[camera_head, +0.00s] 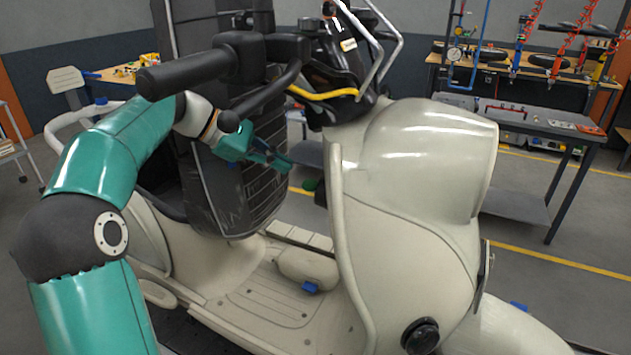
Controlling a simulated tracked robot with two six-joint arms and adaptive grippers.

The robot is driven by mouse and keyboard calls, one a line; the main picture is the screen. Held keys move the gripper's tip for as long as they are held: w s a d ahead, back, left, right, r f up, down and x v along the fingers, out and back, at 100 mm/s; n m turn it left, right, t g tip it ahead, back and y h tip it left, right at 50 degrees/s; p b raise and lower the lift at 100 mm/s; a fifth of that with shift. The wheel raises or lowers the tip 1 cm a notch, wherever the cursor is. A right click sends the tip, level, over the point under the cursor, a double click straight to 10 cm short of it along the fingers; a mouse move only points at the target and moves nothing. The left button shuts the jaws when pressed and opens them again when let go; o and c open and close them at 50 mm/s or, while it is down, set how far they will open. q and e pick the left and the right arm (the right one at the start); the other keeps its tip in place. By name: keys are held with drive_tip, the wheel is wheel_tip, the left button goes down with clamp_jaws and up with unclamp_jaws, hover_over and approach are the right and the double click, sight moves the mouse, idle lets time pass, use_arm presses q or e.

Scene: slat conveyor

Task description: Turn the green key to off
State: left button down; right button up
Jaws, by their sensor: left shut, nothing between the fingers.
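A cream scooter (420,185) fills the middle of the view. A small green piece, which looks like the green key (309,184), shows at the inner side of the scooter's front shield, beside a small dark part (320,196). I cannot tell which way the key is turned. My left arm reaches in from the left and passes behind the handlebar grip. My left gripper (287,161) is shut and empty, its fingertips pointing right, a little above and left of the green key and apart from it in the picture. My right gripper is not in view.
The black handlebar (195,72) and its lever (262,100) lie close above my left wrist. A dark slatted block (240,190) stands behind my gripper. Workbenches (540,125) stand at the back right.

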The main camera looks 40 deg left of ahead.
use_arm(q)
drive_tip(key=p+v, duration=0.1)
drive_tip(key=v, duration=0.2)
drive_tip(key=shift+r+p, duration=0.15)
drive_tip(key=shift+p, duration=0.2)
drive_tip(key=shift+d, duration=0.1)
idle(0.4)
